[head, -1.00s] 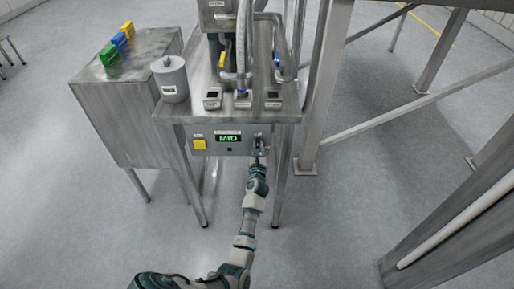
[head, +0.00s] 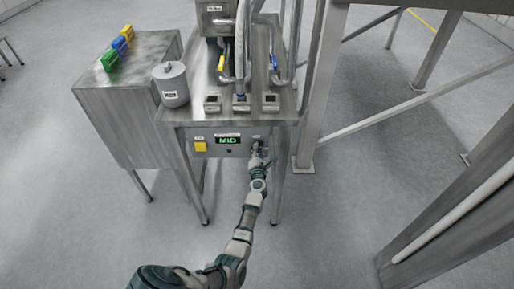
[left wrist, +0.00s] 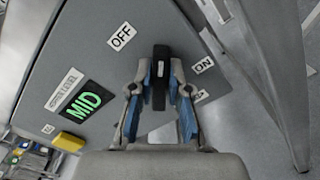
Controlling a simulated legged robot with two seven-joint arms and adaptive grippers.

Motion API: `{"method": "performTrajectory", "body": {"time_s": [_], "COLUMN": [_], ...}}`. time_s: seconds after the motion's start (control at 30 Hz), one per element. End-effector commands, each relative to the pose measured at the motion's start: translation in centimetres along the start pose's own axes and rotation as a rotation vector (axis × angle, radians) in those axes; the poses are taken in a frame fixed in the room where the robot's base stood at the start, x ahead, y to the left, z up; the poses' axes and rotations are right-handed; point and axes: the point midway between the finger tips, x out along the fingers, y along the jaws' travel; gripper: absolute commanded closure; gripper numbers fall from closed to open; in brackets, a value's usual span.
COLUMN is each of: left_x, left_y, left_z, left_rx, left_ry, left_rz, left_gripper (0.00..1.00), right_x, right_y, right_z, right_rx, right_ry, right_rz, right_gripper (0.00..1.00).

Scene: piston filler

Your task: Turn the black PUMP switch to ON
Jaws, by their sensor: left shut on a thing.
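The black PUMP switch (left wrist: 159,78) is a bar-shaped knob on the front panel of the steel machine. In the left wrist view its upper end points between the OFF label (left wrist: 121,36) and the ON label (left wrist: 203,65). My left gripper (left wrist: 160,92) is shut on the switch, with a blue-padded finger on each side of it. In the head view my left gripper (head: 258,153) is at the right end of the panel (head: 229,152) and largely hides the switch. My right gripper is in neither view.
The panel also bears a green MID display (head: 228,140) and a yellow button (head: 200,146). A grey lidded pot (head: 171,85) and several small boxes stand on the machine's top. A steel frame post (head: 314,100) rises close to the right. The floor in front is open.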

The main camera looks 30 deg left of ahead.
Motion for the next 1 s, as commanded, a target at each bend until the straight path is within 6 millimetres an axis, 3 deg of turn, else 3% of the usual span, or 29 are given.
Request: {"method": "performTrajectory", "body": {"time_s": [0.33, 0.7, 1.0], "left_x": [0.0, -0.1, -0.1], "left_y": [-0.4, -0.9, -1.1], "left_z": [0.3, 0.0, -0.2], "left_rx": [0.329, 0.634, 0.775], "left_ry": [-0.003, -0.003, -0.003], "left_rz": [-0.005, -0.006, -0.008], "left_gripper": [1.00, 1.00, 1.00], "right_x": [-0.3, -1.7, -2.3], "right_y": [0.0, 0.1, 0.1], "right_z": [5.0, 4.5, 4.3], "right_rx": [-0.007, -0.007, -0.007], "right_ry": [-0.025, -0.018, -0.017], "right_rz": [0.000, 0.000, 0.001], "right_gripper": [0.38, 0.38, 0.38]}}
